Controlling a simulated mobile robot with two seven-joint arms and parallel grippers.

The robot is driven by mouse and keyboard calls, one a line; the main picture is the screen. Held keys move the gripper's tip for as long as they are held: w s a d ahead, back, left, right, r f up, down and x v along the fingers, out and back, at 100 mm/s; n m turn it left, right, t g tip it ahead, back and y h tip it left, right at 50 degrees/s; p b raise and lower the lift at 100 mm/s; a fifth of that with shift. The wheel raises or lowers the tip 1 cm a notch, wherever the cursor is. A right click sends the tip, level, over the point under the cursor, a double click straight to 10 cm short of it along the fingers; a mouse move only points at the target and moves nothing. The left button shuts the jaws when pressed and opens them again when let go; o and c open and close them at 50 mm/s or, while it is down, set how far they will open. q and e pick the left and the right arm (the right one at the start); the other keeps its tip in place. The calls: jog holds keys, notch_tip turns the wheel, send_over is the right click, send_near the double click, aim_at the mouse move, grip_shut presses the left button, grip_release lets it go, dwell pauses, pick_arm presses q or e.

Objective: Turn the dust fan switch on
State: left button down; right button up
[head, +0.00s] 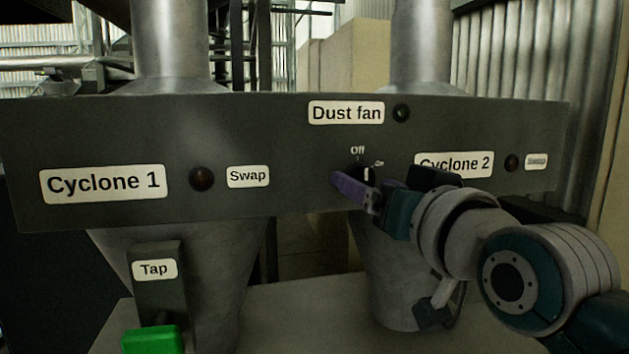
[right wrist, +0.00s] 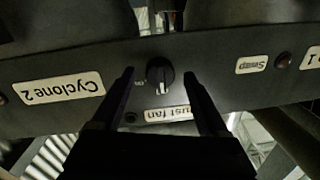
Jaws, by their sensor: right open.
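The dust fan switch is a dark rotary knob (head: 367,174) with a white line, on the grey panel under the "Dust fan" label (head: 346,112). "Off" is printed above it and a small "On" to its upper right. In the right wrist view, which is upside down, the knob (right wrist: 159,74) shows with its line pointing towards the label side, near "Off". My right gripper (head: 372,176) is open, with one finger on each side of the knob and gaps between. The fingers partly hide the knob in the head view. My left gripper is not in view.
A dark green lamp (head: 401,113) sits beside the label. The panel also has Cyclone 1 (head: 103,184) and Cyclone 2 (head: 453,164) labels with dark red lamps. A green tap handle (head: 152,341) is at lower left. Metal cyclone bodies hang below the panel.

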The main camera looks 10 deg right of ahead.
jog(key=shift+w, duration=0.2)
grip_shut()
dwell(0.6)
